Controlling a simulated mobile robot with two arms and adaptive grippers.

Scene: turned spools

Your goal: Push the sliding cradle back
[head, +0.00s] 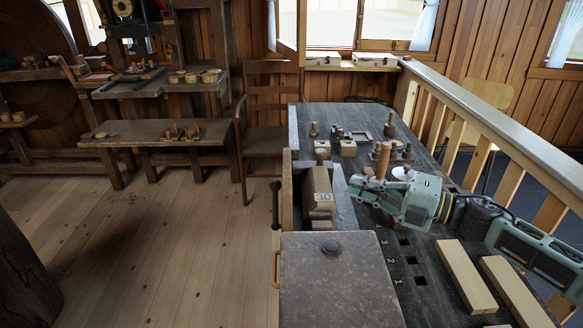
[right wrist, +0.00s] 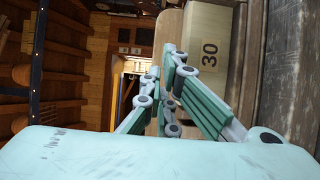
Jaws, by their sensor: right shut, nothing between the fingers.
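A wooden block marked 30 (head: 318,182) sits in the grey-edged channel at the left side of the workbench; I take it to be the sliding cradle or part of it. It also shows in the right wrist view (right wrist: 207,45), with its number turned sideways. My right gripper (head: 352,184) comes in from the right over the bench, its fingers pointing left toward the block. In the right wrist view the gripper (right wrist: 170,52) is shut and empty, its tips close beside the block; I cannot tell whether they touch it. My left gripper is not in view.
A grey box with a knobbed lid (head: 335,285) stands in front of the channel. Turned wooden pieces (head: 383,158) stand on the bench behind my right gripper. Two pale beams (head: 466,276) lie at the front right. A railing (head: 500,115) runs along the right.

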